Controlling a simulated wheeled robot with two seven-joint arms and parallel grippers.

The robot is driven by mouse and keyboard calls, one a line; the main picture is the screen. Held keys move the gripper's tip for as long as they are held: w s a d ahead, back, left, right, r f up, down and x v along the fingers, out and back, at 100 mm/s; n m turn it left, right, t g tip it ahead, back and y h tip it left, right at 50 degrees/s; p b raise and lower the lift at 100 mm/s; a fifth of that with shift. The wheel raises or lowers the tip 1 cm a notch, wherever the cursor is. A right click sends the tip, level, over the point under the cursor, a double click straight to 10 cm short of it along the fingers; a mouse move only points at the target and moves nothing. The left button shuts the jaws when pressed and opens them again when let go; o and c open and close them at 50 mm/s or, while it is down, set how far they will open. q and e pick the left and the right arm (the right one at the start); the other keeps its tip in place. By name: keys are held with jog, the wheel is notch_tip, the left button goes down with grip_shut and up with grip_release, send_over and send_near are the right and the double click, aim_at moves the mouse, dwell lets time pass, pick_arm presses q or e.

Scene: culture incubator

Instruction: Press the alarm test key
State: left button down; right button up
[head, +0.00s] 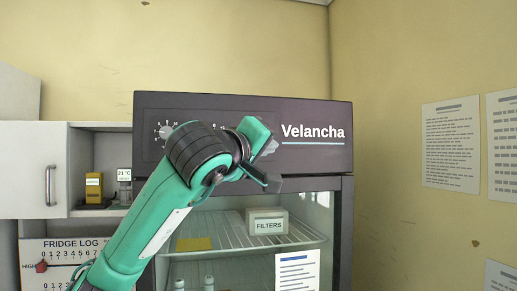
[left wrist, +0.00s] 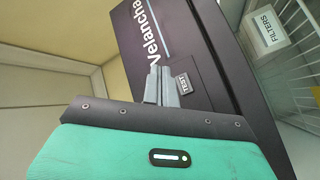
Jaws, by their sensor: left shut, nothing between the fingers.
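The alarm test key, a small dark key marked TEST (left wrist: 183,83), is on the dark front panel of the Velancha incubator (head: 313,158). My left gripper (left wrist: 158,72) is shut and empty, with its grey fingers just beside the key, over the panel below the brand name. I cannot tell whether the fingertips touch the panel. In the head view my left gripper (head: 271,147) is at the panel, left of the brand name, and the key is hidden behind it. My right gripper is in neither view.
A dial (head: 165,131) is at the panel's left end, partly behind my left arm. Below the panel is a glass-fronted chamber with a FILTERS box (head: 267,222) on a wire shelf (head: 230,240). A white cabinet (head: 40,170) stands at left; papers (head: 450,145) hang on the right wall.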

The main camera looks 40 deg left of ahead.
pick_arm(q)
jog(key=w+a, duration=0.5)
jog(key=a, duration=0.1)
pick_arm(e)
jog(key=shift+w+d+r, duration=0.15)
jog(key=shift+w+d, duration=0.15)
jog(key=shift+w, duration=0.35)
pick_arm(q)
jog(key=shift+w+a, duration=0.1)
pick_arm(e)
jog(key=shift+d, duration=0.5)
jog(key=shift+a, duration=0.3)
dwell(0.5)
pick_arm(q)
jog(key=shift+w+a, duration=0.1)
jog(key=shift+w+a, duration=0.15)
jog(key=shift+a, duration=0.05)
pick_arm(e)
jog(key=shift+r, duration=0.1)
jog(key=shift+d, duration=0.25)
